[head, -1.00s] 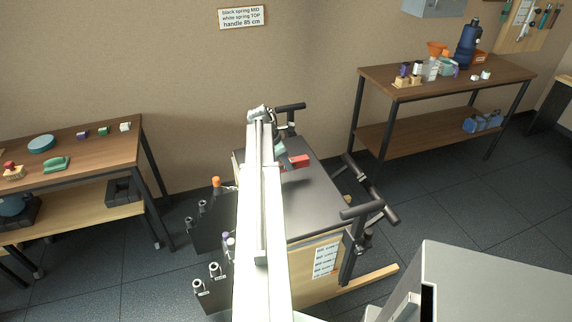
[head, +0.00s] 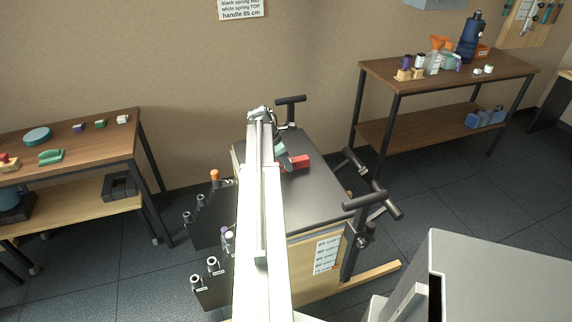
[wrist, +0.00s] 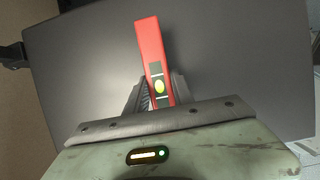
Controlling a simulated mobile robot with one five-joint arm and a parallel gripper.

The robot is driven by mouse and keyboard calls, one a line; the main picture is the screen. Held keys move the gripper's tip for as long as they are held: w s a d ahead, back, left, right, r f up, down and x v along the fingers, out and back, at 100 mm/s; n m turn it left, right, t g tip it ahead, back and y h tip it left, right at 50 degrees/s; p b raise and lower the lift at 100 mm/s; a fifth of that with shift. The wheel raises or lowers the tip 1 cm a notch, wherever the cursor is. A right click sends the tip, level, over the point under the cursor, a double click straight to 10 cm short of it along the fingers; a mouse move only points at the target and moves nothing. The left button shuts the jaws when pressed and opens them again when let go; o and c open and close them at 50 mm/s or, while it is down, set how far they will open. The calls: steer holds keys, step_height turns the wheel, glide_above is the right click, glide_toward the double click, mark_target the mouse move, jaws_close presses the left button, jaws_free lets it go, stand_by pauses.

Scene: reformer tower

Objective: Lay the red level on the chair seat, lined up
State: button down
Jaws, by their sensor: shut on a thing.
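The red level (wrist: 151,50) is a red bar with a yellow-green vial, seen in the wrist view between the fingers of my gripper (wrist: 158,92). My gripper is shut on it. The level points outward over the dark chair seat (wrist: 230,70), slightly tilted from the seat's edges in the picture. In the head view the level (head: 300,161) shows as a short red piece over the far part of the black seat (head: 312,195). My arm hides the seat's left part and most of my gripper. I cannot tell whether the level touches the seat.
Black T-handles (head: 364,200) stand at the seat's right side, and another (head: 290,100) at its far end. Pegs with springs (head: 212,265) stick out on the left. A workbench (head: 70,140) is at left, another (head: 440,75) at back right.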

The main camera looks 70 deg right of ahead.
steer(key=shift+f+b, duration=0.7)
steer(key=shift+f, duration=0.05)
steer(key=c, duration=1)
jaws_free()
steer(key=shift+r, duration=0.1)
steer(key=p+v, duration=0.7)
steer(key=v, duration=0.1)
steer(key=shift+s+p, duration=0.1)
steer(key=shift+p, duration=0.2)
